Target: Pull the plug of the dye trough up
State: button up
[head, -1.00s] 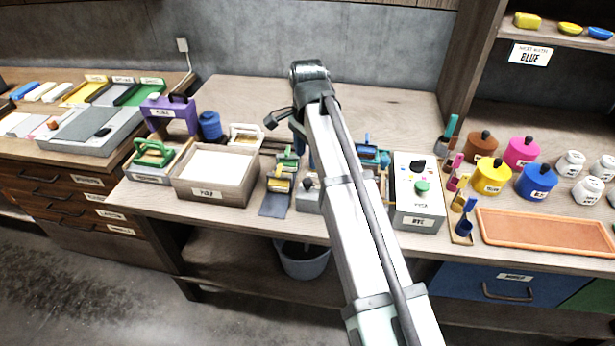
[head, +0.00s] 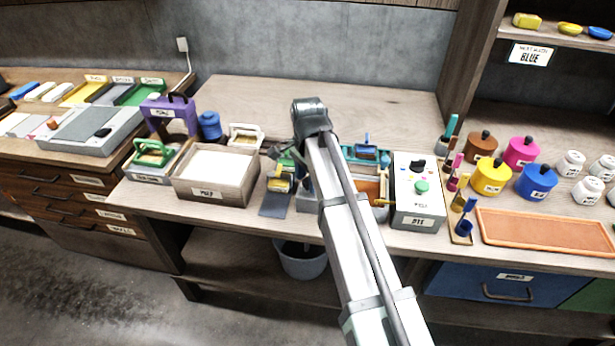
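My gripper (head: 276,153) shows only as a small dark shape left of my arm's elbow, above the green and yellow tools on the bench. Its fingers are too small and too covered to tell open from shut. No plug can be made out with certainty. A teal tray-like thing (head: 382,158) with a blue upright piece (head: 367,140) stands right of my arm and may be the dye trough; I cannot tell. My arm hides part of the bench beside it. My gripper is left of the teal thing, apart from it.
A grey box (head: 418,212) with a green button stands right of my arm, beside an orange-brown thing (head: 370,189). A cream-filled wooden tray (head: 213,167) is at the left. Coloured pots (head: 490,178) and an orange tray (head: 545,230) lie right. The bench's back middle is clear.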

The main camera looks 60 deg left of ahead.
aim_at(307, 180)
grip_shut()
dwell(0.3)
jog(key=shift+r, duration=1.5)
grip_release()
jog(key=shift+r, duration=0.1)
notch_tip(307, 180, up, 14)
jog(key=shift+f, duration=0.2)
